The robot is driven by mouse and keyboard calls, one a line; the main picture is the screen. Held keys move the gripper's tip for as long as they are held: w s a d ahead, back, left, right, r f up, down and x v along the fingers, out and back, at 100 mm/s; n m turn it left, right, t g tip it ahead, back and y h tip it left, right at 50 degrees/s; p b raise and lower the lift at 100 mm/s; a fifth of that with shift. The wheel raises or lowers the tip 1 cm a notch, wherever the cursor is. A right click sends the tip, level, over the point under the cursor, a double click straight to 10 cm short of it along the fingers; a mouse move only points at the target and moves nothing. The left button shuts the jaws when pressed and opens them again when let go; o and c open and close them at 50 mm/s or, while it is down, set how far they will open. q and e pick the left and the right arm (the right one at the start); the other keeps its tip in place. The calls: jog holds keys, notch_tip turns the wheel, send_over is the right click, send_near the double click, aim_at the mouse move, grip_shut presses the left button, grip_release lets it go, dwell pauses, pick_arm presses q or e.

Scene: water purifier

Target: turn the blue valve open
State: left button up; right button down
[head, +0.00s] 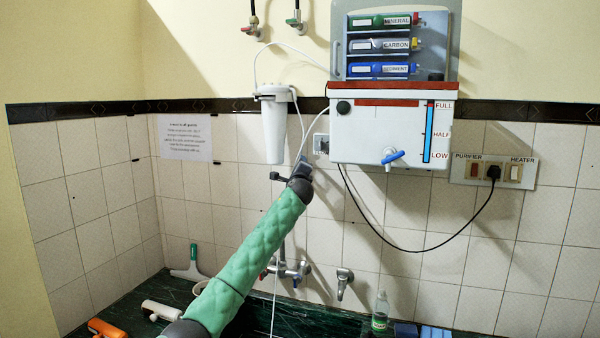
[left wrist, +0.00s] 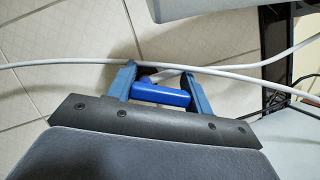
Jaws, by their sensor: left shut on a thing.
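A blue valve handle (left wrist: 162,96) sits between the blue fingers of my left gripper (left wrist: 158,77) in the left wrist view, and the gripper is shut on it. A white tube crosses just beyond the fingertips. In the head view my left gripper (head: 303,168) is at the tiled wall, below and left of the purifier tank (head: 365,120); the held handle is hidden there by my wrist. A separate blue-handled tap (head: 393,157) on the tank front is apart from my gripper. My right gripper is in neither view.
A white filter canister (head: 273,128) hangs left of the tank. White tubes (head: 312,128) run close to my gripper. A switch panel (head: 493,171) with a black cord is at right. Wall taps (head: 344,281) and a bottle (head: 380,311) are below, by the dark counter.

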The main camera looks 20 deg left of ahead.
pick_arm(q)
jog(key=n, duration=0.1)
jog(key=n+g, duration=0.1)
jog(key=n, duration=0.1)
jog(key=shift+a+n+b, duration=0.3)
jog(key=shift+b, duration=0.05)
jog(key=shift+a+f+n+g, duration=0.1)
jog(key=shift+a+n+g, duration=0.05)
jog(key=shift+n+g, duration=0.55)
jog(key=shift+n, duration=0.4)
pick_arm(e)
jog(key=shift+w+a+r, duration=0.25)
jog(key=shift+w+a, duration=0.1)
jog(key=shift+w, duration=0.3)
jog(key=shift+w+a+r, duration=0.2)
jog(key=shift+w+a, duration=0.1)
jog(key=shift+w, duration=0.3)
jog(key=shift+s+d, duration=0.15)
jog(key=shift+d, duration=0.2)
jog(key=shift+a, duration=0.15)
